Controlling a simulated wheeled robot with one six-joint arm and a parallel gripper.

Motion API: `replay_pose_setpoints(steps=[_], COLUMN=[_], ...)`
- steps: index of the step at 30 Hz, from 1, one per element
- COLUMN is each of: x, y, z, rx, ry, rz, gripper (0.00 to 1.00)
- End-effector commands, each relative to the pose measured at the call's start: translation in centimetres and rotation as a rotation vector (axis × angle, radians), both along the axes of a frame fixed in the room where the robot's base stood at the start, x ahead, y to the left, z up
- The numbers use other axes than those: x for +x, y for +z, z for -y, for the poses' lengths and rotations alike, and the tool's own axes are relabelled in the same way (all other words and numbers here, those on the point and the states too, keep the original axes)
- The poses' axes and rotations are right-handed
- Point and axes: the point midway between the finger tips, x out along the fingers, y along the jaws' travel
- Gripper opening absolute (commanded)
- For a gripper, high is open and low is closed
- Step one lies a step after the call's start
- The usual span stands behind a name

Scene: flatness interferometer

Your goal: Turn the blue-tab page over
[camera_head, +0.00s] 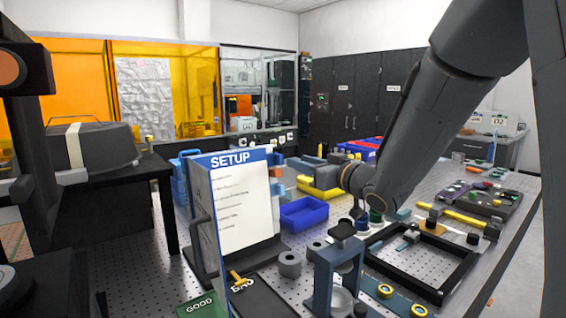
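A flip stand with a white page (245,205) headed SETUP on a blue band (230,158) stands at the front of the perforated bench. The page faces me at a slant, with a thin blue strip along its left edge. I cannot make out a separate blue tab. My arm comes down from the upper right, and its end, my gripper (350,176), is right of the page and apart from it. Its fingers are hidden or too small to tell.
A blue bin (304,213) and a yellow bin (322,190) stand right of the page. Grey rings (290,264), a blue-grey clamp stand (335,272) and a black frame (425,262) occupy the front right. A green GOOD tray (198,306) and a black tray flank the page's base.

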Motion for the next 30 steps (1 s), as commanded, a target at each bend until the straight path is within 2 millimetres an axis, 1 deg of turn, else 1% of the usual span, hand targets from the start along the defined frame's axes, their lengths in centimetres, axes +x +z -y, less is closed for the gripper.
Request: replay_pose_setpoints(steps=[5,15,18,22,30], x=[0.7,4.8,5.7,6.4,6.5], y=[0.3,0.3,0.3,0.2,0.2], z=[-0.8,-3.6,-4.2,-4.6,-4.6], rx=[0.010,0.010,0.010,0.010,0.009], ry=[0.021,0.020,0.019,0.018,0.017], rz=[0.015,0.014,0.014,0.013,0.013], gripper=[0.30,0.30,0.30,0.30,0.30])
